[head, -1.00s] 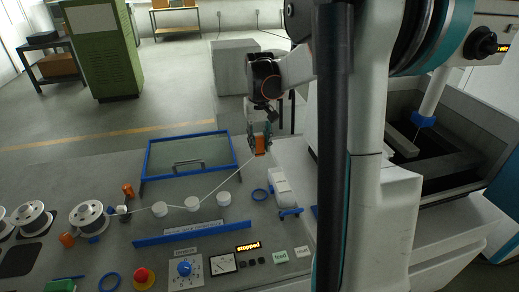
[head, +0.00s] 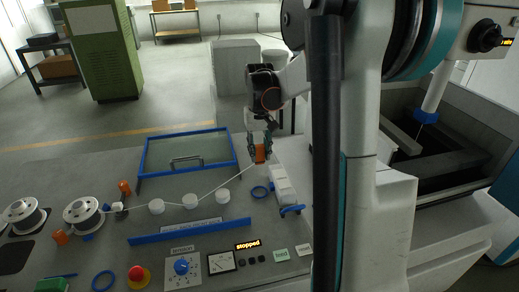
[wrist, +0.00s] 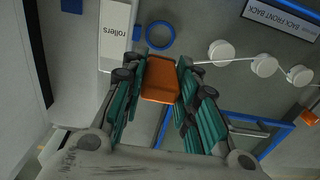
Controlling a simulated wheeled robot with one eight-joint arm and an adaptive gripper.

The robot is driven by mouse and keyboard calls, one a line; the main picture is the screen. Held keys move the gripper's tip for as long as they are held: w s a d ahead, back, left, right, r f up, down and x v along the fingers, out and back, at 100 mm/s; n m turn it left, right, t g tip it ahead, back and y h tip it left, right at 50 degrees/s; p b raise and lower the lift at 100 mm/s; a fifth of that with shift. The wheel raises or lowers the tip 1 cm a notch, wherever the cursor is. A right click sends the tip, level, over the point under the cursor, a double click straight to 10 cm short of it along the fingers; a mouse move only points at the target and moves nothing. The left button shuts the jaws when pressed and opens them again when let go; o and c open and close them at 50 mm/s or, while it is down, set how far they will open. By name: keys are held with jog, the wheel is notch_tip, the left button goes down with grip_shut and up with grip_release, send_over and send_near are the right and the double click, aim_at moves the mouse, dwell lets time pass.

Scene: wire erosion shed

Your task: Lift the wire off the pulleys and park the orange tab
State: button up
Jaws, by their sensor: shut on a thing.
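My gripper (head: 259,148) is shut on the orange tab (head: 260,154), above the panel behind the white rollers block (head: 283,183). In the wrist view the tab (wrist: 160,80) sits between the fingers of my gripper (wrist: 160,85). The thin wire (head: 228,178) slopes from the tab down left to the white pulleys. The left pulley (head: 157,207), middle pulley (head: 190,201) and right pulley (head: 223,196) stand in a row. The wire passes behind the right pulley in the head view; whether it touches the pulleys is unclear. It runs on towards a spool (head: 84,212).
A blue-framed lid (head: 188,153) with a handle lies behind the pulleys. A blue ring (head: 260,191) lies beside the rollers block. A blue rail (head: 190,231) is in front of the pulleys. A red button (head: 138,274) and a display reading "stopped" (head: 248,245) are nearer me.

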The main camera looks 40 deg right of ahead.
jog(key=shift+f, duration=0.1)
jog(key=shift+f+b, duration=0.35)
dwell(0.4)
jog(key=w+a, duration=0.3)
jog(key=a, duration=0.4)
jog(key=w+a, duration=0.3)
jog(key=a, duration=0.4)
jog(key=shift+w, duration=0.35)
jog(key=shift+a, duration=0.1)
jog(key=w+a, duration=0.5)
jog(key=a, duration=0.5)
dwell(0.4)
